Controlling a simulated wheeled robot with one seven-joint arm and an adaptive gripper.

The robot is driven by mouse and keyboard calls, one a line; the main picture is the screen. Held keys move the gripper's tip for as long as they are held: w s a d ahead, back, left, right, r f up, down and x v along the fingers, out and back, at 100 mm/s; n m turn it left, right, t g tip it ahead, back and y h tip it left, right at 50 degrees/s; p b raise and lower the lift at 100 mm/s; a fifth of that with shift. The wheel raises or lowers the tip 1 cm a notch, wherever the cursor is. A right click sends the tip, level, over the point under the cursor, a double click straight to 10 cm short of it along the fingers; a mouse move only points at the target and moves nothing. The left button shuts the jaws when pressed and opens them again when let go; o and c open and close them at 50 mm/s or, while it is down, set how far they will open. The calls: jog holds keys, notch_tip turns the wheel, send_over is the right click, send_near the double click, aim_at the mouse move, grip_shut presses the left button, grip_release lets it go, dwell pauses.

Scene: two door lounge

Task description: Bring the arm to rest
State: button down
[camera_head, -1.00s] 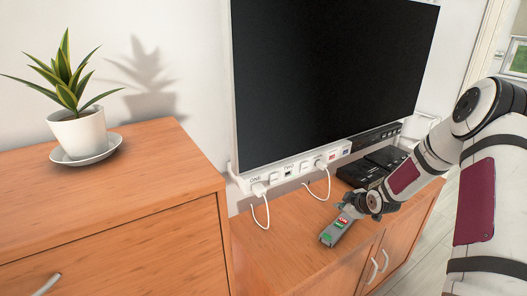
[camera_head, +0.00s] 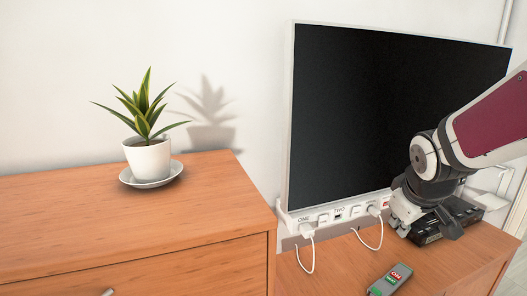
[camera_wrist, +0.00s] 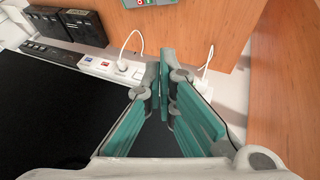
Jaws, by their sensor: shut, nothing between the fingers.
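My arm enters the head view from the right. My gripper (camera_head: 402,216) is raised in front of the lower edge of the dark screen, above the low cabinet. In the wrist view my gripper (camera_wrist: 164,72) has its teal fingers shut together at the tips, with nothing between them. The grey box with red and green switches (camera_head: 390,279) lies on the low cabinet (camera_head: 335,275), nearer the front and apart from my gripper. The box also shows at the top edge of the wrist view (camera_wrist: 148,3).
The wide dark screen (camera_head: 385,110) stands close behind my gripper. Below it runs a white socket strip (camera_head: 325,217) with white plugs and looping cords. Black boxes (camera_head: 432,236) sit near my gripper. A potted plant (camera_head: 148,158) stands on the taller cabinet (camera_head: 120,225) at left.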

jog(key=s+a+r+m, duration=0.1)
jog(key=s+a, duration=0.2)
jog(key=s, duration=0.4)
jog(key=s+a+r+m+y, duration=0.1)
jog(key=s+a+r, duration=0.1)
jog(key=s, duration=0.5)
jog(key=s+a+r+m+g+y, duration=0.1)
jog(key=s+a+m, duration=0.1)
jog(key=s+a, duration=0.2)
jog(key=s, duration=0.3)
jog(key=shift+s+a+r, duration=0.25)
jog(key=shift+s+a, duration=0.1)
